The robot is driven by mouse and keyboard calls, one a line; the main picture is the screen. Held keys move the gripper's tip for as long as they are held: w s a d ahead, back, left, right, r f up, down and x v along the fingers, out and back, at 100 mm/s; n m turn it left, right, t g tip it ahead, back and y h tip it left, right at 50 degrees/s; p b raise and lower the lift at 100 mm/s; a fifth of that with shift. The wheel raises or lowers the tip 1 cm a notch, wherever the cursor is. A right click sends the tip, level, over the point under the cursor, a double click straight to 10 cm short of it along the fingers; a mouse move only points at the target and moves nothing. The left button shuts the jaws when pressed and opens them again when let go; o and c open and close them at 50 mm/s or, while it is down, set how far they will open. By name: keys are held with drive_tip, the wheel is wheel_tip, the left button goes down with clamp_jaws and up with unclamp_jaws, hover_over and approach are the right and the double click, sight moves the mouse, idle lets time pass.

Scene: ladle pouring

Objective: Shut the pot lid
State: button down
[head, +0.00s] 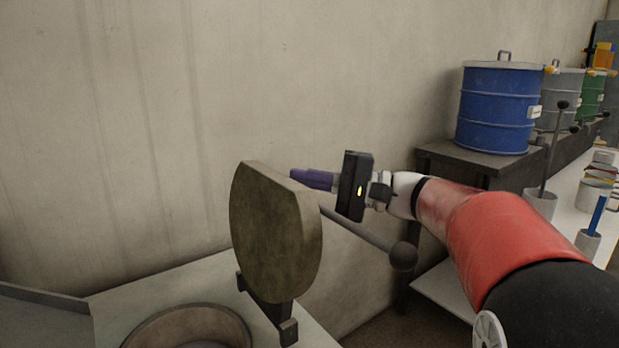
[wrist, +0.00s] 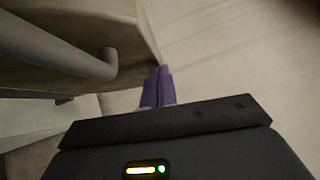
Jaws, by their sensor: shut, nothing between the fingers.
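The pot lid (head: 272,230) is a thick, round, dull brown-grey disc standing upright, swung open on a dark hinge bracket. A grey handle rod with a ball end (head: 403,256) sticks out from it to the right. The pot (head: 190,328) lies below it to the left, its round rim cut off by the bottom edge. My gripper (head: 297,174) is beside the upper right edge of the lid, on its back side, with purple fingers closed and empty. In the wrist view the closed fingertips (wrist: 160,72) are at the lid's edge (wrist: 147,35); I cannot tell whether they touch.
A pale wall stands close behind. A dark shelf (head: 480,160) at the right bears a blue drum (head: 498,108), with grey and green drums beyond. A white table (head: 566,210) at the far right holds cups and a ladle. A grey tray edge (head: 45,297) is at lower left.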

drive_tip(key=s+a+f+n+h+b, duration=0.1)
drive_tip(key=s+a+n+h+b, duration=0.15)
drive_tip(key=s+a, duration=0.45)
drive_tip(key=s+a+f+n+h+b, duration=0.15)
drive_tip(key=s+a+n+h, duration=0.3)
drive_tip(key=a, duration=0.55)
drive_tip(key=s+a+f+h+b, duration=0.1)
drive_tip(key=s+a+f, duration=0.1)
drive_tip(key=f, duration=0.3)
drive_tip(key=s+a+f+n+t+h+b, duration=0.1)
drive_tip(key=s+a+f, duration=0.1)
drive_tip(key=a+f, duration=0.3)
drive_tip(key=s+a+f+t+h+b, duration=0.1)
drive_tip(key=s+a+f+h+b, duration=0.1)
drive_tip(key=f, duration=0.3)
drive_tip(key=shift+s+a+f+n, duration=0.25)
drive_tip(key=shift+s+a+n, duration=0.2)
drive_tip(key=shift+a, duration=0.25)
drive_tip(key=shift+r, duration=0.1)
